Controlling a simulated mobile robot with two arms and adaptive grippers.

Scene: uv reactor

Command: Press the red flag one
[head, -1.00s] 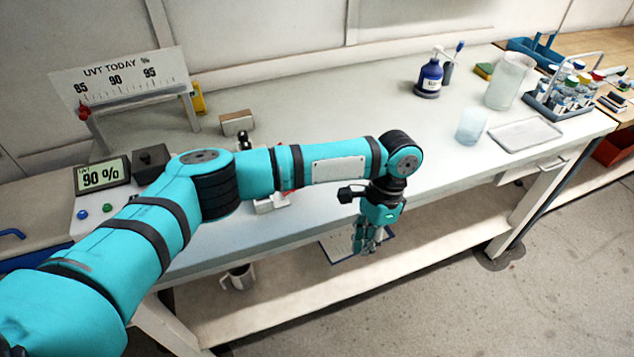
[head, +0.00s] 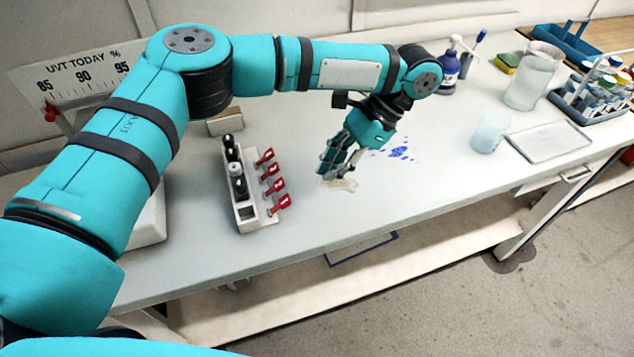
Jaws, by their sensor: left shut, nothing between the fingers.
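A narrow white rack (head: 246,204) stands on the bench left of centre. It holds dark vials (head: 238,182) with black or pale tops. Several red flags stick out along its right side; the rear one (head: 265,157) is farthest back and the front one (head: 281,203) nearest the bench's front edge. My left gripper (head: 339,170) is shut and empty, pointing down over the bench, to the right of the rack and apart from the flags. Whether its tips touch the bench is unclear. My right gripper is not in view.
A pale beige smear or cloth (head: 343,185) lies under the gripper, with blue spots (head: 398,151) behind it. A UVT scale board (head: 75,72) stands at the back left, partly hidden by my arm. A frosted beaker (head: 490,132) and tray (head: 549,141) stand right. The bench's front middle is clear.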

